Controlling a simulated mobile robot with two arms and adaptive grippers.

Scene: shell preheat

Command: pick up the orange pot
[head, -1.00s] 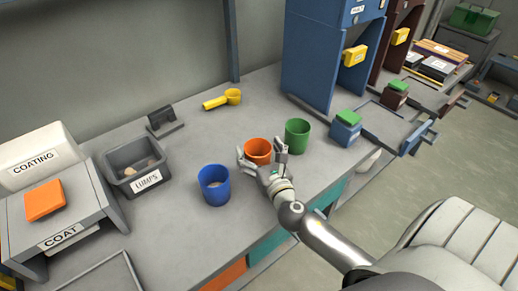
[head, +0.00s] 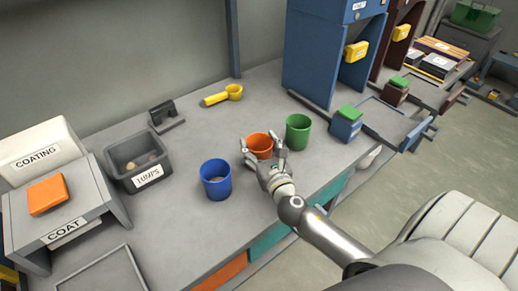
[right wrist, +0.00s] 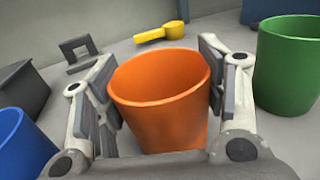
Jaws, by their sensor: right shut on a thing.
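The orange pot (head: 259,143) stands upright on the grey bench between the blue pot (head: 215,180) and the green pot (head: 298,131). My right gripper (head: 264,152) has one finger on each side of it and is shut on it. In the right wrist view the orange pot (right wrist: 165,100) sits between the two finger pads, and its inside looks empty. Whether its base touches the bench is hard to tell. My left gripper is not in view.
The green pot (right wrist: 289,65) is close beside the right finger. A yellow scoop (head: 224,96) lies behind. A grey lumps bin (head: 140,163) and a coating stand (head: 62,212) are at left. A blue machine (head: 322,60) stands at back right. The bench front edge is near my arm.

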